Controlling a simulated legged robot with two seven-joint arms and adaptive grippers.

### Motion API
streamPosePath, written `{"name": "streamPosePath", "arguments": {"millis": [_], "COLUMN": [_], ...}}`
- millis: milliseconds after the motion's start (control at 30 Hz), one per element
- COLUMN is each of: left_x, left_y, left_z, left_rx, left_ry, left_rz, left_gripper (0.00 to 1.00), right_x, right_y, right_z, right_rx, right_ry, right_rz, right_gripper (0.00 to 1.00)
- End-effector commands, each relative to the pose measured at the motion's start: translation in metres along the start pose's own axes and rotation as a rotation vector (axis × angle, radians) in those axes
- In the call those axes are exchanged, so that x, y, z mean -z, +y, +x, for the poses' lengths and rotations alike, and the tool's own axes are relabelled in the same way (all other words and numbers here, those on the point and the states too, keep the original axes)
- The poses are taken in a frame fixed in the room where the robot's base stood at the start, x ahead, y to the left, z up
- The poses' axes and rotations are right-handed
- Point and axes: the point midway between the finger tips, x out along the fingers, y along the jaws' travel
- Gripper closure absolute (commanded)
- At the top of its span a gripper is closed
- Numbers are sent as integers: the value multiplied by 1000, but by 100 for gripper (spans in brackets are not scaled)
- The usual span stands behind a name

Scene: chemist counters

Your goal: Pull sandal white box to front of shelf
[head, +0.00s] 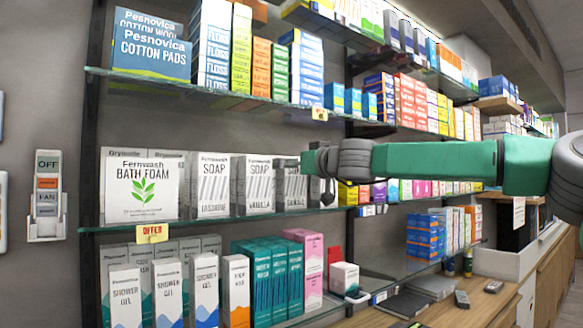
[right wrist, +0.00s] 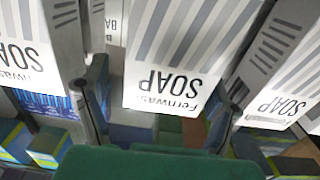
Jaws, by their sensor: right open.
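White Fernwash SOAP boxes with grey diagonal stripes stand on the middle glass shelf in the head view. Other soap boxes flank the fingers on both sides. My left gripper is out of view.
A Bath Foam box (head: 142,187) stands left of the soaps. The glass shelf edge (head: 200,221) carries a yellow offer tag (head: 152,233). Cotton pads (head: 150,47) are above, shower gel boxes (head: 124,297) below. Small coloured boxes (head: 393,190) stand to the right.

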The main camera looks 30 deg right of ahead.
Motion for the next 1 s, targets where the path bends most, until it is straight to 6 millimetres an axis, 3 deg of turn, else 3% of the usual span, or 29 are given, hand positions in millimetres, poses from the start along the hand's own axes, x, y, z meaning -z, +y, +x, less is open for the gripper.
{"name": "streamPosePath", "arguments": {"millis": [167,600,1000], "left_x": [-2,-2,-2], "left_y": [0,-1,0], "left_z": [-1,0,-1], "left_rx": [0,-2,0], "left_ry": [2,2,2], "left_rz": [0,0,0], "left_gripper": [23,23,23], "right_x": [1,1,-2], "right_y": [0,-4,-2], "right_z": [-10,-90,-117], "right_rx": [1,1,0], "right_ry": [1,2,-2], "right_rz": [0,-2,1], "right_gripper": [20,20,20]}}
